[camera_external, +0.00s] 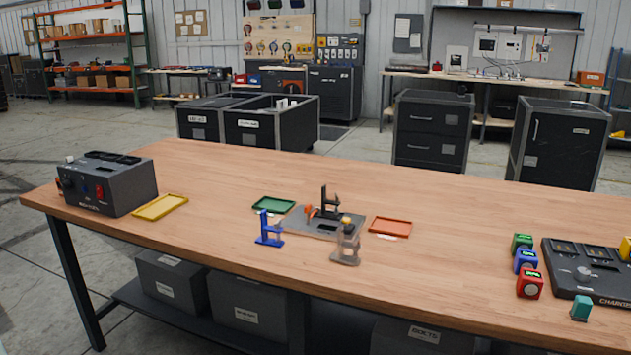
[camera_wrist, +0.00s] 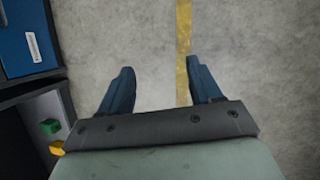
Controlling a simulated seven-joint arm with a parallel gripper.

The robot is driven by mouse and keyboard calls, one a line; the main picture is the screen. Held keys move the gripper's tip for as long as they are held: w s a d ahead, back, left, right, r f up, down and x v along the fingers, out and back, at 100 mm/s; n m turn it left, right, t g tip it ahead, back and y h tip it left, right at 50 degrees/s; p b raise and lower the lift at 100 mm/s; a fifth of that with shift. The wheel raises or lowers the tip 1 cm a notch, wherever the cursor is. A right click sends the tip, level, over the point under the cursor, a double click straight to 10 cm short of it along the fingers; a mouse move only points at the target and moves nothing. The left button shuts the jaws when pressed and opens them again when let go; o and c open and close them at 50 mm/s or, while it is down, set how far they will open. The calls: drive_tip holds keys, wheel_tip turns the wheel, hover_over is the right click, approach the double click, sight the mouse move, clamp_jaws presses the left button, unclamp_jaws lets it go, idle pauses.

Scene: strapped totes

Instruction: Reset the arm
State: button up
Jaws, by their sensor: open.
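My gripper (camera_wrist: 158,88) shows in the wrist view. Its two dark blue fingers stand well apart with nothing between them. Below the fingers lies bare grey concrete floor with a yellow line running past the right finger. In the external view I do not see my arm or my gripper, so where it is relative to the bench cannot be told from there.
The wooden workbench (camera_external: 330,179) holds a dark box (camera_external: 120,190), yellow, green and red trays, small fixtures, coloured cubes and a charger (camera_external: 590,283). In the wrist view, a blue drawer front (camera_wrist: 22,40) and an open compartment (camera_wrist: 40,112) stand at the left.

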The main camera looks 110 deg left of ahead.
drive_tip(key=s+d+f+g+y, duration=0.1)
drive_tip(key=s+d, duration=0.4)
drive_tip(key=s, duration=0.8)
drive_tip(key=s+d+f+m+g+y, duration=0.1)
drive_tip(key=s+d, duration=0.4)
drive_tip(key=s, duration=0.9)
drive_tip(key=shift+s+d+f+g, duration=0.15)
drive_tip(key=shift+s+f+g, duration=0.1)
drive_tip(key=shift+g, duration=0.15)
